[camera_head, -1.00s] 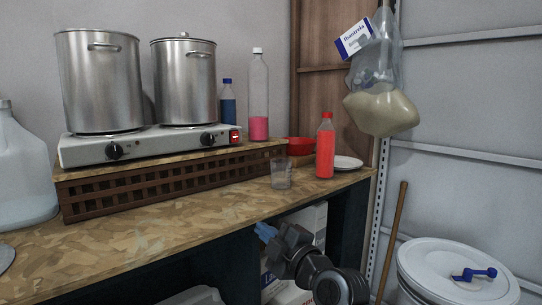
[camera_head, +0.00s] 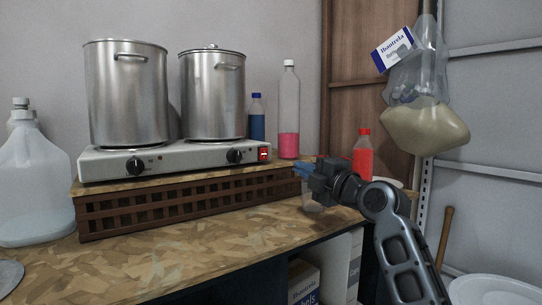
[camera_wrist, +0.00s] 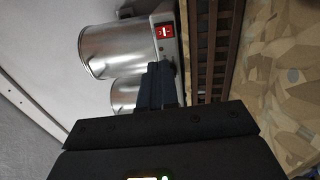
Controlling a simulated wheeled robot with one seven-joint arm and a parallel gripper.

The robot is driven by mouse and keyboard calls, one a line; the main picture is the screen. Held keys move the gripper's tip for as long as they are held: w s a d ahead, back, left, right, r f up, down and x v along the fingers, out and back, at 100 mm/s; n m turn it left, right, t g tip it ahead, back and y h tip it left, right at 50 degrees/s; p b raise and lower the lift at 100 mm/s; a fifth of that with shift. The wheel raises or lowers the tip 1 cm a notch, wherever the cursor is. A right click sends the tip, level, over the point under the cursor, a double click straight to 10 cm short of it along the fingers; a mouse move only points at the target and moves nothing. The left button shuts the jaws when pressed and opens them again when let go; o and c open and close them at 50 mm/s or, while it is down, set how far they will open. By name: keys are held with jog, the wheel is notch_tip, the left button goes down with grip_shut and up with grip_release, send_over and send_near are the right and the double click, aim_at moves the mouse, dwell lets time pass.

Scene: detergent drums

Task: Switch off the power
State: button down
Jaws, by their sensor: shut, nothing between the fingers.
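A red rocker power switch (camera_head: 264,154) sits at the right end of the front of a silver two-burner hot plate (camera_head: 180,157). It also shows in the wrist view (camera_wrist: 163,32), beyond my fingertips. My gripper (camera_head: 298,170) is shut and empty, its blue-tipped fingers pointing left, to the right of and slightly below the switch in the head view, apart from it. In the wrist view the closed dark fingers (camera_wrist: 161,70) point toward the hot plate's end. Two dark knobs are on the hot plate's front.
Two steel pots (camera_head: 126,95) stand on the hot plate, which rests on a slatted wooden riser (camera_head: 170,209) on the worktop. A bottle with pink liquid (camera_head: 288,110), a blue bottle (camera_head: 256,118) and a red bottle (camera_head: 362,155) stand nearby.

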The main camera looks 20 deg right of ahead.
aim_at(264, 151)
jog(key=shift+w, duration=0.1)
jog(key=p+x, duration=0.1)
jog(key=x, duration=1.2)
jog(key=shift+w+a, duration=0.2)
jog(key=shift+w, duration=0.15)
